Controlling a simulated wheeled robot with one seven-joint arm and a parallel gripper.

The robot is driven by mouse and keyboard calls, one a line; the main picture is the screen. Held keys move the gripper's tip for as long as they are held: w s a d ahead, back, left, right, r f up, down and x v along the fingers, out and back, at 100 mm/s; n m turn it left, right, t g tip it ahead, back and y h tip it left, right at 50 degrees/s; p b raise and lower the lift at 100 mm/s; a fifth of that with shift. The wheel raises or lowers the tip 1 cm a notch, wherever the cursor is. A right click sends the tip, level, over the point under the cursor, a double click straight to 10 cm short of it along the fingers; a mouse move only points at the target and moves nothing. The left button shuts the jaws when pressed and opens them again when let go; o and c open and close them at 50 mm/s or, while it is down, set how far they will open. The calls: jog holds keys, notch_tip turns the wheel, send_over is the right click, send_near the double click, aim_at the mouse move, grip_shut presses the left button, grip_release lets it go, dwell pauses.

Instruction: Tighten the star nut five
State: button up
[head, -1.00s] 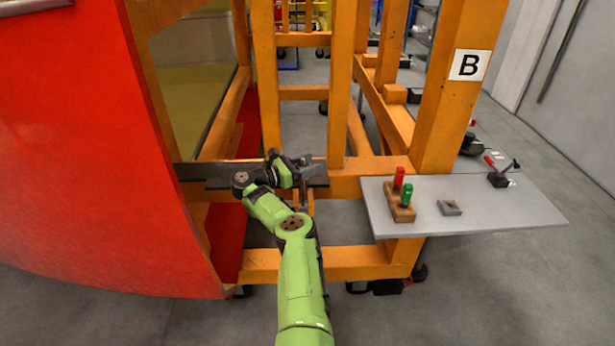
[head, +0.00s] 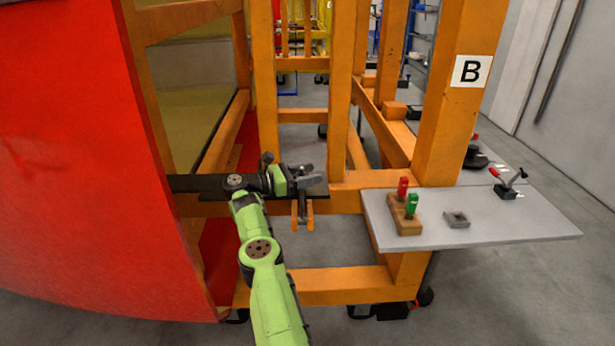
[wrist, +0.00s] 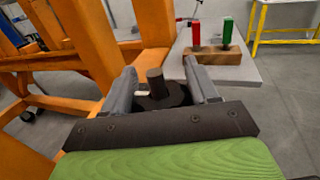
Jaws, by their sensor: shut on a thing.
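The star nut (wrist: 162,98) is a dark, lobed knob with a short round post standing up from its middle. It shows in the wrist view between the two grey fingers of my gripper (wrist: 160,72). The fingers are shut on it from both sides. A small pale piece shows at its left edge. In the head view my gripper (head: 308,180) points right, at the end of a dark horizontal bar (head: 205,186) on the orange frame. There the fingers and my wrist hide the nut. No number is readable on it.
A grey shelf (head: 520,222) is to the right, with a wooden block (head: 405,222) holding a red and a green handle, a small grey square part (head: 456,220) and a red-handled clamp (head: 508,184). The red nosecone (head: 75,180) fills the left.

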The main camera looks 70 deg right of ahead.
jog(key=o, duration=1)
jog(key=v, duration=0.7)
jog(key=shift+w+a+r, duration=0.1)
jog(key=shift+w+a, duration=0.05)
